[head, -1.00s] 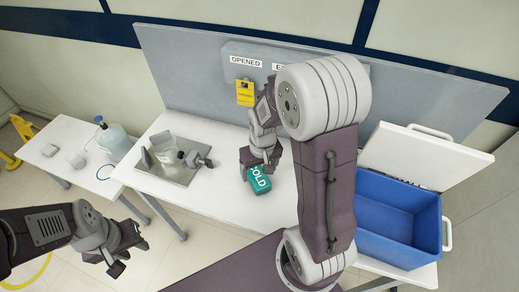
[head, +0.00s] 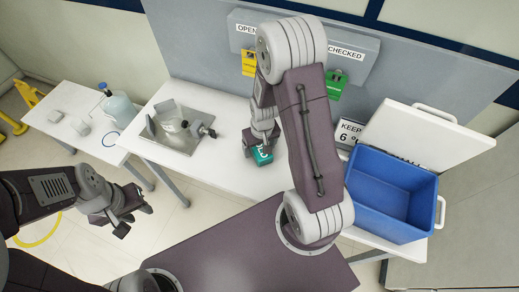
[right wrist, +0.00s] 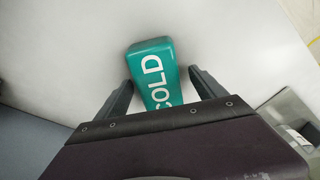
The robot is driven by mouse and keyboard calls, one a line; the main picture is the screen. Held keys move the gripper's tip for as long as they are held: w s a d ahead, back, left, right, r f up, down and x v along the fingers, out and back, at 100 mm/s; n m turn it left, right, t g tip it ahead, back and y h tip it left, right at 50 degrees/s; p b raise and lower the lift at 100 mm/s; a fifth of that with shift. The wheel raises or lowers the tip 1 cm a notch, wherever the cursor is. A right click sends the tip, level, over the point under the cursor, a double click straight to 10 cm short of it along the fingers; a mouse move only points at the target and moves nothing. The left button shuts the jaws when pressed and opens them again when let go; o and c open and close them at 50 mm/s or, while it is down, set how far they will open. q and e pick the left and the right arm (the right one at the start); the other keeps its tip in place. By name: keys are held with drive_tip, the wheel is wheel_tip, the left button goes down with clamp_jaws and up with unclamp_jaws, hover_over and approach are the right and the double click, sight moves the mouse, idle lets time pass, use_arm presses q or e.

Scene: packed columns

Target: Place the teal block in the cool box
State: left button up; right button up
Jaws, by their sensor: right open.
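The teal block (head: 263,158), marked in white with "COLD", lies on the white table. My right gripper (head: 258,147) is over it and hides part of it in the head view. In the right wrist view the block (right wrist: 154,70) lies between the two spread fingers of my right gripper (right wrist: 160,90), with a gap to each. The cool box (head: 388,225) is blue and stands at the right end of the table with its white lid (head: 425,140) raised. Its visible inside looks empty. My left gripper (head: 135,216) is open and empty, away from the table at the left.
A grey panel behind carries a yellow tag (head: 249,63) and a green tag (head: 337,86). A side table (head: 70,105) holds a bottle (head: 117,107). A sign (head: 348,131) stands beside the box.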

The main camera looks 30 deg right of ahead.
drive_tip(key=shift+w+d+f, duration=0.1)
drive_tip(key=shift+d+f, duration=0.05)
drive_tip(key=shift+c, duration=1.2)
drive_tip(key=c, duration=1)
clamp_jaws()
